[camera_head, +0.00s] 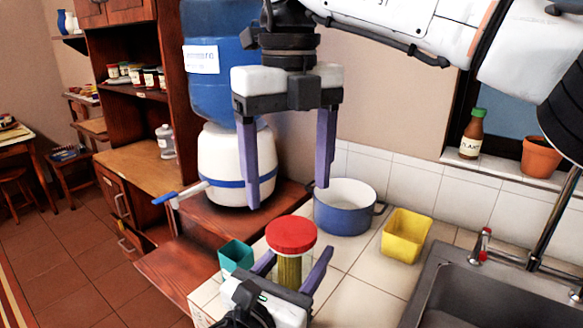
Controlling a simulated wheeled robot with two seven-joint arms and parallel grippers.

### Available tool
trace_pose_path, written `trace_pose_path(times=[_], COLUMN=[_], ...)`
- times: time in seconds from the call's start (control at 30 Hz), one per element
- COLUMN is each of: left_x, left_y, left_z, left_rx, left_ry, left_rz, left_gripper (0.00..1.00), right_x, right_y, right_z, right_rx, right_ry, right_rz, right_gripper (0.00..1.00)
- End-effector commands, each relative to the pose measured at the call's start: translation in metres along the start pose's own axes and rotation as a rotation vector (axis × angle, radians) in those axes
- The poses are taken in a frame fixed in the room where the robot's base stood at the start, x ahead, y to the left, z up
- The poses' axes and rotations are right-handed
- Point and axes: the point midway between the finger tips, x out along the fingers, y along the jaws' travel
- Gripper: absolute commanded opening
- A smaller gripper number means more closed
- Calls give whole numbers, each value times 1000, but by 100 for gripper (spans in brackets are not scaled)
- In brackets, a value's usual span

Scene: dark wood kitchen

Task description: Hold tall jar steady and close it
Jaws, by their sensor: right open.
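The tall jar (290,270) stands upright on the white tiled counter near the bottom middle, with yellow-green contents. Its wide red lid (291,234) sits over its top; I cannot tell whether it is fully closed. My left gripper (300,260) comes in low from the bottom, with its purple fingers apart on either side of the jar. A gap shows between the jar and the right-hand finger, so it looks open. Its body hides the jar's base. My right gripper (285,195) points down, open and empty, above and behind the lid.
A blue pot (343,218), a yellow container (405,237) and a teal container (236,256) stand near the jar. A white and blue water dispenser (222,160) is behind. The sink (440,290) is at right; tiles before it are clear.

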Motion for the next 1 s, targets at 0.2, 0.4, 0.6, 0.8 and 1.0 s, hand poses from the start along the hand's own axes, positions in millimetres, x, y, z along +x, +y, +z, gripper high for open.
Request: trace_pose_path(times=[0.2,0.4,0.6,0.8,1.0], left_x=[0,0,0,0,0], left_y=[0,0,0,0,0], left_z=[-1,-1,-1,-1,-1], left_rx=[-2,-2,-2,-2,-2], left_ry=[3,3,3,3,3], left_rz=[0,0,0,0,0], left_gripper=[0,0,0,0,0], right_x=[-4,-7,-9,-10,-10], right_y=[0,-1,-2,-2,-2], right_z=[-1,-2,-2,-2,-2], right_rx=[-491,-901,-1150,-1226,-1226], right_ry=[1,1,2,2,2], right_rz=[0,2,2,2,2], right_gripper=[75,75,75,75,75])
